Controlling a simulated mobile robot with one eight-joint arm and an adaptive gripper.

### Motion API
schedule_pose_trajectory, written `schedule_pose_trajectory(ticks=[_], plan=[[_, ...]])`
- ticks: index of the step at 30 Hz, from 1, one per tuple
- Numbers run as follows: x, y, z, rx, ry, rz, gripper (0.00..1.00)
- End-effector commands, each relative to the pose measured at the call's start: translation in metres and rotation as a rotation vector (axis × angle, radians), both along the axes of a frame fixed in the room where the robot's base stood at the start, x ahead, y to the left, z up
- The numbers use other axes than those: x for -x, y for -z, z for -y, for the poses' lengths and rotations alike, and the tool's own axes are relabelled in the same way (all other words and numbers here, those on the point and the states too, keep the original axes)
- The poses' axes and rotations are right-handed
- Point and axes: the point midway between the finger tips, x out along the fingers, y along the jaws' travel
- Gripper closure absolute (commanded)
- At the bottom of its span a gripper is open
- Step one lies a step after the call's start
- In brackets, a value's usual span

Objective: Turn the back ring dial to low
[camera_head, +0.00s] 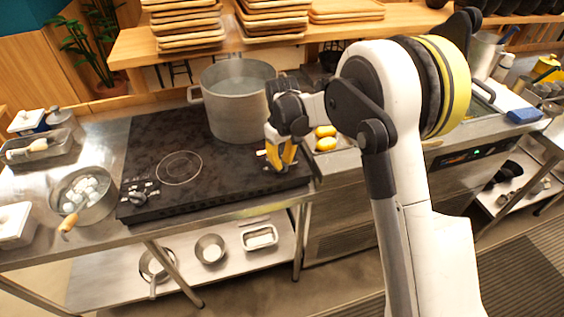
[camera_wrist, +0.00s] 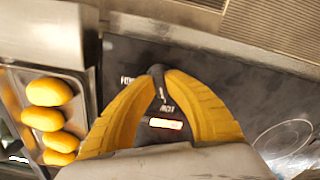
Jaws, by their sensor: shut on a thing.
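My gripper (camera_head: 280,164) is over the right end of the black cooktop (camera_head: 215,140), its yellow fingers pointing down. In the wrist view my gripper (camera_wrist: 158,76) has its fingertips closed on a small dark dial (camera_wrist: 157,71) on the cooktop. The fingers hide most of the dial. A short white line shows between them. Partly hidden white lettering lies beside the dial, and a bright orange-white label glows near it (camera_wrist: 165,124). I cannot read the dial's setting.
A large metal pot (camera_head: 238,105) stands at the back of the cooktop, close to my gripper. Other dials (camera_head: 140,193) sit at its front left. A pan of white pieces (camera_head: 84,196) is at left. A tray with yellow items (camera_wrist: 48,118) lies beside the cooktop.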

Motion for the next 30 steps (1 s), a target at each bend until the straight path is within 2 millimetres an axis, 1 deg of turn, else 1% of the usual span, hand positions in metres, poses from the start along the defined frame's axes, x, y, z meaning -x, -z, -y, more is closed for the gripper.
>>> schedule_pose_trajectory(ticks=[6, 7, 9, 17, 20, 23, 30], plan=[[0.000, 0.000, 0.000, 0.001, 0.001, -0.001, 1.00], [0.000, 0.000, 0.000, 0.001, 0.001, -0.001, 0.81], [0.000, 0.000, 0.000, 0.001, 0.001, -0.001, 0.64], [0.000, 0.000, 0.000, 0.000, 0.001, 0.000, 0.64], [0.000, -0.005, 0.000, 0.000, 0.001, 0.000, 0.64], [0.000, -0.018, 0.000, 0.000, 0.001, 0.000, 0.64], [0.000, -0.072, 0.000, 0.000, 0.001, 0.000, 0.64]])
